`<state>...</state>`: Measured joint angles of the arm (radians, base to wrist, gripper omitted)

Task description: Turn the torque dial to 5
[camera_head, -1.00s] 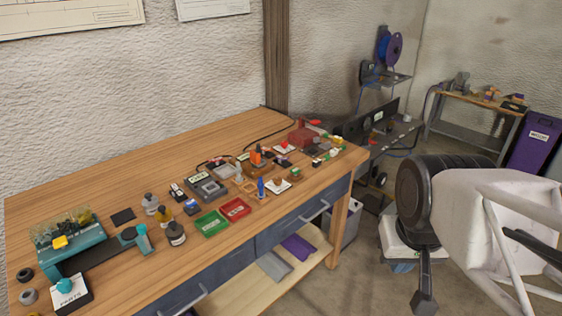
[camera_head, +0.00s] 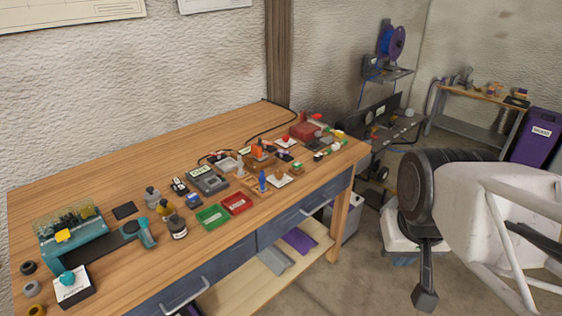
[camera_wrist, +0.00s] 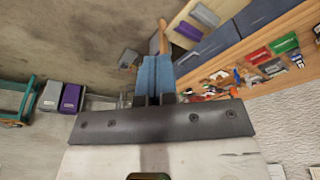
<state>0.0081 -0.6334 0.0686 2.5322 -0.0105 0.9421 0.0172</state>
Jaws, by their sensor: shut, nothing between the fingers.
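I cannot make out a torque dial or its numbers in either view; the bench items are too small. On the bench stand a grey box with a small display (camera_head: 208,180), an orange-topped item (camera_head: 257,152) and a teal machine (camera_head: 75,240), all in the head view. My gripper (camera_wrist: 154,65) shows in the wrist view with its blue fingers together and nothing between them. It is away from the bench items, touching none that I can see. The bench top lies to the upper right in that view.
The wooden bench (camera_head: 140,185) carries a green tray (camera_head: 212,217), a red tray (camera_head: 237,204), bottles and several small parts. Its back left is clear. A purple bin (camera_head: 538,140) and a side table (camera_head: 470,125) stand at the far right.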

